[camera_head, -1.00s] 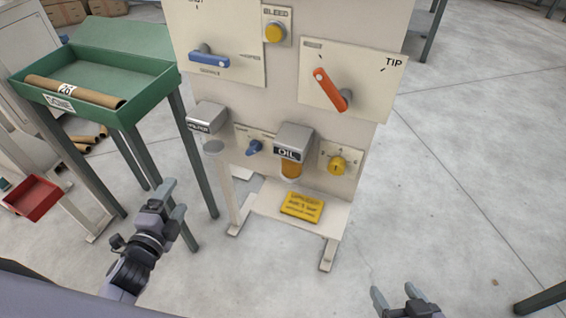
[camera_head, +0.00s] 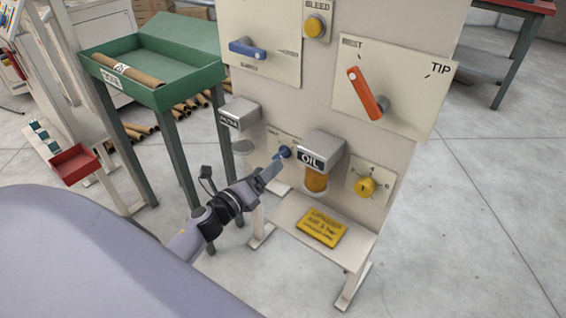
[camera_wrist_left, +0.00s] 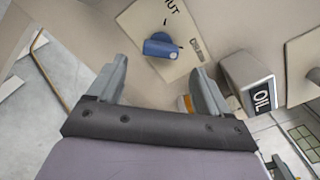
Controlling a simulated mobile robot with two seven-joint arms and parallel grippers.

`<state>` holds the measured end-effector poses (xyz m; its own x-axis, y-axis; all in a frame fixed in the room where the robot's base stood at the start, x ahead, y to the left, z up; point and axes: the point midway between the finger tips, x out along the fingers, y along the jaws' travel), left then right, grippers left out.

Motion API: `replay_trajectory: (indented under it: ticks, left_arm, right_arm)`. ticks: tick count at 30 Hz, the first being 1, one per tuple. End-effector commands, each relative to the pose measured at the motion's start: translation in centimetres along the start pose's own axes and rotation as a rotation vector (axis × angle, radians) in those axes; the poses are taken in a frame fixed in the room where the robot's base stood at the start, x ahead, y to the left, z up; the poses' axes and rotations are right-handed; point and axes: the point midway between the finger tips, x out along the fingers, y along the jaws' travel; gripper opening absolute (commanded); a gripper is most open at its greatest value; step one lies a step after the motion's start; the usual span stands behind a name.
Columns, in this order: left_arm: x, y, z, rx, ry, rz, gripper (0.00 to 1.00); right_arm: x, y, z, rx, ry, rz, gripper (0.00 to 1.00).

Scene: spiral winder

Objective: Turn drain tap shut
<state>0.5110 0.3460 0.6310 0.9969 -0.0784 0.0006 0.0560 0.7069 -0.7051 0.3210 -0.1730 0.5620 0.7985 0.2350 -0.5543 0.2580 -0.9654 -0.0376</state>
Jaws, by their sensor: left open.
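A small blue tap (camera_head: 284,153) is on a cream plate low on the machine's front, between the water and oil units. In the left wrist view the blue tap (camera_wrist_left: 161,46) lies crosswise on its plate, off the tick by lettering that reads "HUT", its first letter cut off. My left gripper (camera_head: 271,172) is just in front of the tap and hides part of its plate. In the wrist view its fingers (camera_wrist_left: 160,70) are spread, with the tap ahead between them and nothing held. My right gripper is out of view.
The oil unit (camera_head: 322,147) juts out right of the tap, with a yellow knob (camera_head: 366,187) beyond it. A grey-topped unit (camera_head: 240,113) juts out at left. A shelf with a yellow sign (camera_head: 322,227) is below. A green tray (camera_head: 130,92) stands at left.

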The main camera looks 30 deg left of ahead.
Motion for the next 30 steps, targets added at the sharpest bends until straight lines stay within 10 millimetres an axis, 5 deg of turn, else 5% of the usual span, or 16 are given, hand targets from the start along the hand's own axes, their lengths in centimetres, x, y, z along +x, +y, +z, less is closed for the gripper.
replay_trajectory:
  ticks: [12,24,25,30]
  left_arm:
    - [4.9,0.0,0.0,-0.002,-0.001,0.001,0.79]
    - [5.6,0.0,0.0,-0.003,0.0,0.001,0.79]
    - [5.6,0.0,0.0,-0.003,0.0,0.001,0.75]
    - [5.5,0.0,0.0,-0.003,0.0,0.0,0.23]
  right_arm:
    - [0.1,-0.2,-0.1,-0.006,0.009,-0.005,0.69]
    - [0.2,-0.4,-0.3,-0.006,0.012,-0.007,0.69]
    - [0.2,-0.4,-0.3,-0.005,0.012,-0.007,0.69]
    - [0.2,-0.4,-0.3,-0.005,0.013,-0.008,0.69]
